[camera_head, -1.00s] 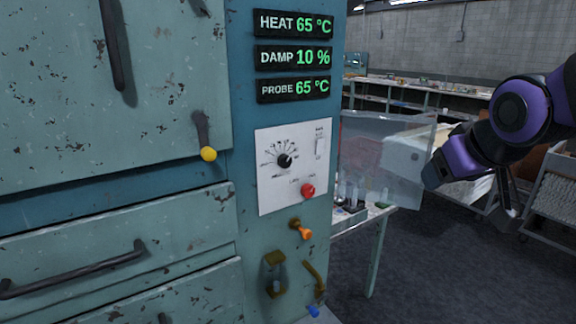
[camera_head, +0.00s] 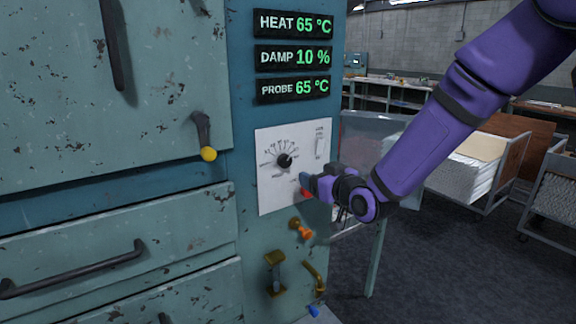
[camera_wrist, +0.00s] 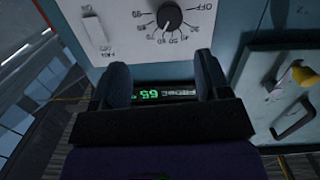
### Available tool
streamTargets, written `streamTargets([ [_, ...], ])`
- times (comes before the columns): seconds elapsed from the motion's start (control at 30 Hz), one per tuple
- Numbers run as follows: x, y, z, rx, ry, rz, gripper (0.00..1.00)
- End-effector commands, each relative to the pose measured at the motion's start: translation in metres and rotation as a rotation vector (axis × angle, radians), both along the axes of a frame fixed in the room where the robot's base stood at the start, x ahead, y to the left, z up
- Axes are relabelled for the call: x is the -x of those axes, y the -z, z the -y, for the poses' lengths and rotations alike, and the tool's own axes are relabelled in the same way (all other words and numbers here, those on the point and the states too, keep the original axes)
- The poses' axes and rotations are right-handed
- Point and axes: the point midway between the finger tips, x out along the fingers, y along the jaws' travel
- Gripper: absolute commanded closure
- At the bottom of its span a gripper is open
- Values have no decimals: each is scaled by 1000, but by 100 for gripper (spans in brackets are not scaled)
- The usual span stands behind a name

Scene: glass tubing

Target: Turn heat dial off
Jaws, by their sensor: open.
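The heat dial (camera_head: 284,160) is a round black knob on a white control plate (camera_head: 268,193) with a printed scale around it. It also shows near the top of the wrist view (camera_wrist: 170,16), where the scale and the word OFF can be read upside down. The heat display (camera_head: 293,24) reads 65 °C. My gripper (camera_head: 306,183) is in front of the plate's lower right part, below and right of the dial. In the wrist view my gripper (camera_wrist: 165,85) has its two fingers apart with nothing between them, and the dial lies beyond the fingertips.
A white switch (camera_head: 319,147) is right of the dial. An orange-tipped valve (camera_head: 301,229) and brass levers are below. A yellow-knobbed door handle (camera_head: 206,150) is at left.

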Motion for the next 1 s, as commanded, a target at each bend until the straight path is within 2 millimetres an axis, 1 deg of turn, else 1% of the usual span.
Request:
streamTargets([
  [0.03,-2,6,-5,-26,-8,13,31],
  [0.1,-4,9,-11,-54,-16,34,31],
  [0.27,-6,11,-17,-85,-24,58,31],
  [0.37,-12,10,-21,-87,-24,61,31],
  [0.47,-22,11,-28,-86,-25,59,31],
  [0.8,-71,10,-61,-87,-25,60,31],
  [1.0,-89,10,-73,-86,-24,59,31],
])
